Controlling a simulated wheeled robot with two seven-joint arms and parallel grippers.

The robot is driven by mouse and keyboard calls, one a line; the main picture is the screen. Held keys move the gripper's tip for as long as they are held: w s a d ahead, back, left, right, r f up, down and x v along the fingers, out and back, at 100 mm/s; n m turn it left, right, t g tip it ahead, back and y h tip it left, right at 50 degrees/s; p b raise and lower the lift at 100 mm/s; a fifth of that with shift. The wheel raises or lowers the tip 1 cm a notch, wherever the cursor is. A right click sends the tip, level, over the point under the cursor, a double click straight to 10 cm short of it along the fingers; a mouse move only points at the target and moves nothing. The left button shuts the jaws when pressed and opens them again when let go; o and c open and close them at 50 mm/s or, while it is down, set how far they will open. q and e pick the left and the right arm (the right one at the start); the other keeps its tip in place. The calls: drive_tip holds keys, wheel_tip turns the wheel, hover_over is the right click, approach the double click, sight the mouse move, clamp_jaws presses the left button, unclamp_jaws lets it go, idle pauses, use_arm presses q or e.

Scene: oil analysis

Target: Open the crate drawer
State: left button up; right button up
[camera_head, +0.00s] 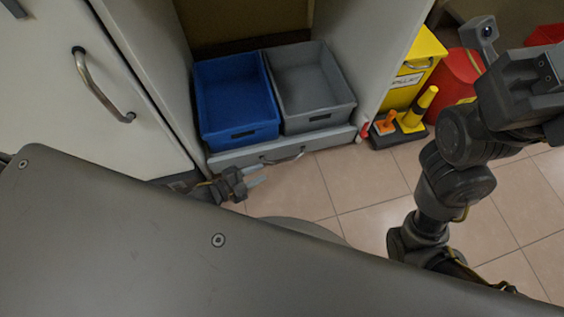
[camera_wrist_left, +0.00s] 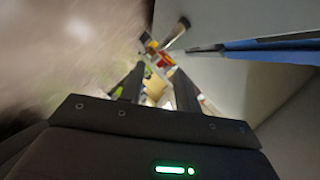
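The crate drawer (camera_head: 335,137) is a low grey drawer at the bottom of an open cabinet bay, with a blue crate (camera_head: 232,88) and a grey crate (camera_head: 314,84) side by side on it. Its curved metal handle (camera_head: 284,158) is on the front face. The drawer looks shut or nearly so; I cannot tell which. My left gripper (camera_head: 257,175) is in front of the drawer, just left of and below the handle, apart from it. Its two fingers are spread and empty, also in the left wrist view (camera_wrist_left: 158,88). My right arm is at the right; its fingers do not show.
A white cabinet door (camera_head: 60,60) with a metal handle (camera_head: 95,82) stands at the left. A yellow bin (camera_head: 412,72), a small yellow-black cone (camera_head: 418,108) and a red container (camera_head: 458,82) stand right of the bay. The tiled floor (camera_head: 370,185) before the drawer is clear.

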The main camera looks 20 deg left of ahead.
use_arm(q)
drive_tip(key=b+x, duration=0.2)
drive_tip(key=x, duration=0.2)
drive_tip(key=b+x, duration=0.2)
drive_tip(key=x, duration=0.2)
drive_tip(key=shift+w+d+f, duration=0.2)
drive_tip(key=shift+w+f, duration=0.05)
drive_tip(key=shift+f, duration=0.05)
drive_tip(key=shift+w+d, duration=0.4)
drive_tip(key=shift+w, duration=0.1)
drive_tip(key=shift+c, duration=0.4)
clamp_jaws()
